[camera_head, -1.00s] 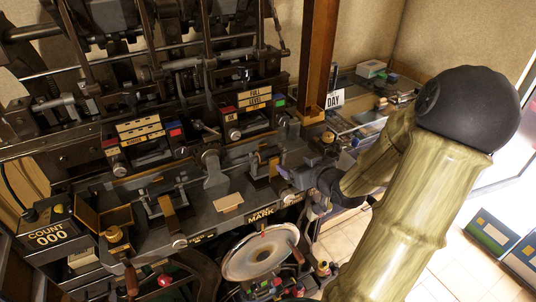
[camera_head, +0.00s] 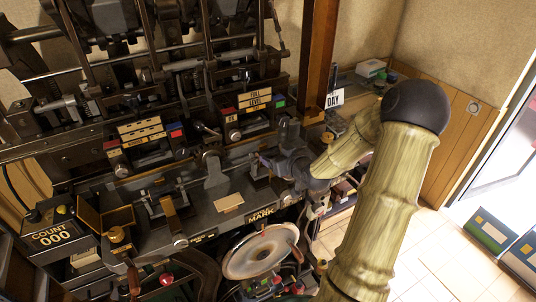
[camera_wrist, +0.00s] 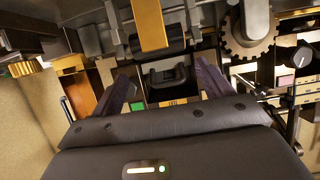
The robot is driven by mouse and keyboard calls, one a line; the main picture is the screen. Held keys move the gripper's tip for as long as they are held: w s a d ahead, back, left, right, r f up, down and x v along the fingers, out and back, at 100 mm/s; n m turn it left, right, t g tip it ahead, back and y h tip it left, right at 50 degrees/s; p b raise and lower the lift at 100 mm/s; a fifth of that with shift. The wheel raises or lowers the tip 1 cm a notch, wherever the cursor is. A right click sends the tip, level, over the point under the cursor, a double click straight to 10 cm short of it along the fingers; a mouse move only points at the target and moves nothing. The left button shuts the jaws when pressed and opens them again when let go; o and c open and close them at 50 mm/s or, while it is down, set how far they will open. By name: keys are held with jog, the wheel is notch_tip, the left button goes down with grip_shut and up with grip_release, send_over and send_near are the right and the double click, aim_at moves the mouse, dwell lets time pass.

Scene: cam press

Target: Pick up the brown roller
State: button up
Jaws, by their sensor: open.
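My gripper (camera_head: 268,165) is over the right-hand stand on the press bench, its fingers pointing left. In the wrist view my gripper (camera_wrist: 164,82) is open, with its two purple-grey fingers spread apart and nothing held between them. A dark bracket (camera_wrist: 168,76) shows in the gap between the fingers. A golden-brown bar (camera_wrist: 150,24) stands just beyond it. A similar brown piece (camera_head: 168,205) rests on the left-hand stand in the head view. I cannot tell surely which brown part is the roller. My arm and gripper hide part of the right-hand stand.
A tan plate (camera_head: 229,202) lies on the bench between the stands. A round pale disc (camera_head: 262,252) is below the front edge. A toothed gear (camera_wrist: 248,40) and a white-lit indicator (camera_wrist: 303,57) are right of my gripper. A brown post (camera_head: 318,60) rises behind.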

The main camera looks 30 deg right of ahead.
aim_at(271, 151)
jog(key=shift+w, duration=0.1)
jog(key=shift+p+x, duration=1.45)
jog(key=shift+x, duration=1.1)
jog(key=shift+f, duration=0.2)
jog(key=shift+c, duration=0.2)
jog(key=c, duration=0.8)
jog(key=shift+o, duration=0.2)
jog(key=shift+r, duration=0.2)
notch_tip(271, 151, up, 10)
jog(key=b, duration=0.2)
jog(key=shift+f, duration=0.15)
